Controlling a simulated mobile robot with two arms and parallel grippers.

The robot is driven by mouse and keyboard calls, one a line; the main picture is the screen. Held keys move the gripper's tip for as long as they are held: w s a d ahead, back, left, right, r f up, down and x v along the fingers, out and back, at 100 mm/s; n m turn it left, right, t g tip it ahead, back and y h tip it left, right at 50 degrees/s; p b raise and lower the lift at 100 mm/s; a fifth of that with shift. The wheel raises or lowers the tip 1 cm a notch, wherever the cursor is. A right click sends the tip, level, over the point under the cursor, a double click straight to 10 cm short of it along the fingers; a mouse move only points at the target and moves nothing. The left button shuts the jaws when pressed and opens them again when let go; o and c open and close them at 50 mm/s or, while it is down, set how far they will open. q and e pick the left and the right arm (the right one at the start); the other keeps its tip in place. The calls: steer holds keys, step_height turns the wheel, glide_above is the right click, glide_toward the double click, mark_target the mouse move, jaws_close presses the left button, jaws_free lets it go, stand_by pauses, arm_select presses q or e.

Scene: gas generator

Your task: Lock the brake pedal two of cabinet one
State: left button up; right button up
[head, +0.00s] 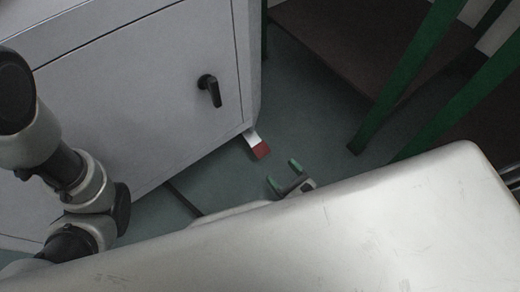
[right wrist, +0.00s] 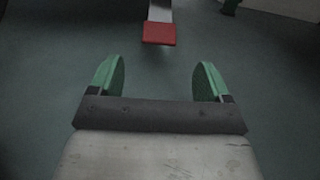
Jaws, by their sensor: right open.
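The brake pedal (head: 261,151) has a red end on a pale metal arm and sticks out low from the cabinet's right corner. The grey cabinet (head: 140,95) has a black handle (head: 209,90) on its door. My right gripper (head: 284,175) is open and empty, with green fingertips, low near the floor and just short of the pedal. In the right wrist view the pedal (right wrist: 159,33) lies ahead of the gap between the fingers (right wrist: 159,78), not touching them. My left gripper is not in view; only part of an arm shows at the left.
Green frame legs (head: 405,80) stand to the right of the pedal, with a brown panel (head: 370,40) behind them. Dark green floor (head: 310,120) is clear between the cabinet and the legs. My own pale body covers the bottom of the head view.

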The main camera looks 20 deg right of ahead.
mark_target(262, 150)
steer(key=b+x, duration=0.3)
steer(key=x, duration=0.6)
steer(key=shift+s+f+b, duration=0.1)
steer(key=shift+b, duration=0.25)
steer(key=shift+w+a, duration=0.2)
steer(key=shift+w, duration=0.35)
steer(key=c, duration=1.3)
steer(key=shift+f+b, duration=0.3)
steer(key=shift+b, duration=0.35)
steer(key=shift+w+f, duration=0.1)
steer(key=o, duration=1.3)
